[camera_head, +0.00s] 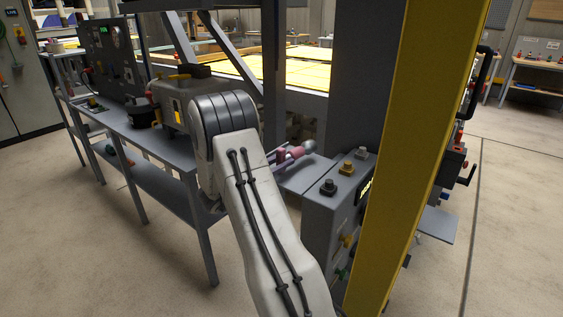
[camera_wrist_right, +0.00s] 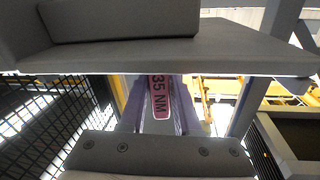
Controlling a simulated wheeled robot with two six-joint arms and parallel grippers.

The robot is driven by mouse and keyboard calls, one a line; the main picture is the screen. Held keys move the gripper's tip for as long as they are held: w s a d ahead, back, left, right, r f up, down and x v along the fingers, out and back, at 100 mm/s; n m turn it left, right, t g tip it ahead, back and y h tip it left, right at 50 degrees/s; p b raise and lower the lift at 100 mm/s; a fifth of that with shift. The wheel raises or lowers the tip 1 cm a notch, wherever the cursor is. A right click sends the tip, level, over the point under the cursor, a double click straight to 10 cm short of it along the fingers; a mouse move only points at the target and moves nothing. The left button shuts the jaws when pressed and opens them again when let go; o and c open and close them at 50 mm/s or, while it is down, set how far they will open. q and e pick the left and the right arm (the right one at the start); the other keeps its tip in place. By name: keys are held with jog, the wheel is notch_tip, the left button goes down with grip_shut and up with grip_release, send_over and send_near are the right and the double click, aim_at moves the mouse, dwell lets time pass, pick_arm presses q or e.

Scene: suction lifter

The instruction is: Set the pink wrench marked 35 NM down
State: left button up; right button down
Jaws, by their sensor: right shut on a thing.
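The pink wrench marked 35 NM (camera_head: 291,156) shows in the head view just past my right wrist, with its round silver head to the right. In the right wrist view the pink label of the wrench (camera_wrist_right: 158,96) reads 35 NM, between two purple fingers. My right gripper (camera_wrist_right: 160,112) is shut on it. In the head view my arm hides most of this gripper. The wrench appears over a grey bench top (camera_head: 312,176); I cannot tell whether it touches it. My left gripper is not in view.
A grey control box (camera_head: 335,195) with buttons stands right of the wrench, beside a yellow post (camera_head: 410,130). A grey case (camera_head: 180,95) and a dark panel (camera_head: 105,55) stand on the bench to the left. A grey slab (camera_wrist_right: 160,50) crosses the top of the wrist view.

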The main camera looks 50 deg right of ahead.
jog(key=c, duration=1)
grip_release()
jog(key=shift+f, duration=0.2)
jog(key=shift+c, duration=0.2)
jog(key=o, duration=0.4)
jog(key=shift+r, duration=0.15)
jog(key=shift+a, duration=0.2)
jog(key=a, duration=0.4)
jog(key=a+b, duration=0.1)
jog(key=a, duration=0.2)
jog(key=w+a, duration=0.1)
jog(key=a, duration=0.3)
jog(key=shift+a, duration=0.3)
